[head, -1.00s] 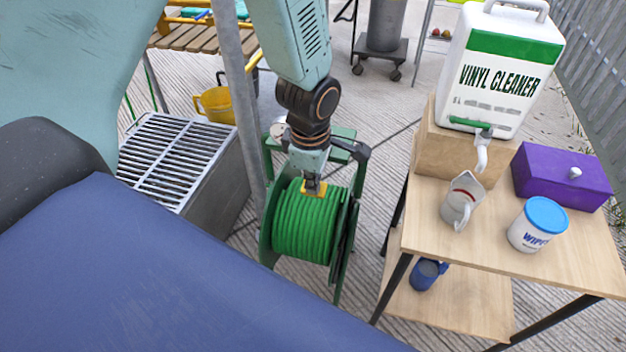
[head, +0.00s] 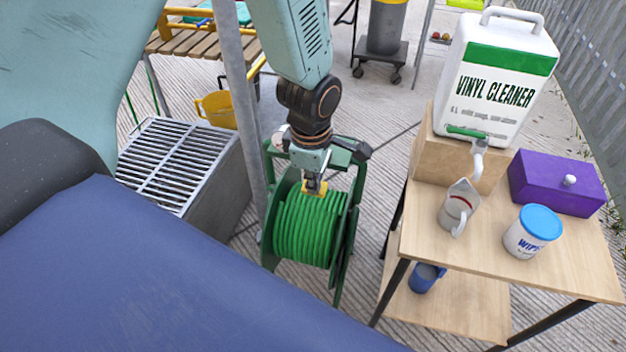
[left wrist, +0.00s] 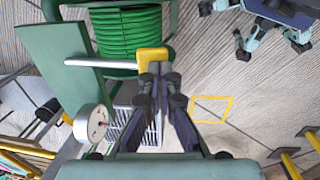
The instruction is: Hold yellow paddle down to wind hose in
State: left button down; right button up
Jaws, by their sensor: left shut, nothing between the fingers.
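The green hose (head: 308,228) is wound on a drum in a green reel frame (head: 345,158) standing on the ground. The yellow paddle (head: 314,188) is at the top front of the drum, partly hidden by my gripper. In the left wrist view the paddle (left wrist: 152,60) sits on the end of a pale rod, beside the green coils. My left gripper (head: 313,186) is shut and empty, pointing down with its fingertips at the paddle. In the left wrist view its fingertips (left wrist: 157,72) overlap the paddle's near edge; I cannot tell if they press on it. My right gripper is not in view.
A wooden table (head: 540,272) at right holds a vinyl cleaner jug (head: 497,80), a metal pitcher (head: 458,208), a wipes tub (head: 532,232) and a purple box (head: 556,183). A grey pole (head: 238,100) stands left of my arm, near a grated metal box (head: 180,165). A round dial (left wrist: 91,124) is near the reel.

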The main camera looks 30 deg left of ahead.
pick_arm(q)
notch_tip(320, 180, up, 13)
jog(key=s+p, duration=0.3)
jog(key=p, duration=0.1)
jog(key=shift+d, duration=0.35)
jog(key=shift+f, duration=0.1)
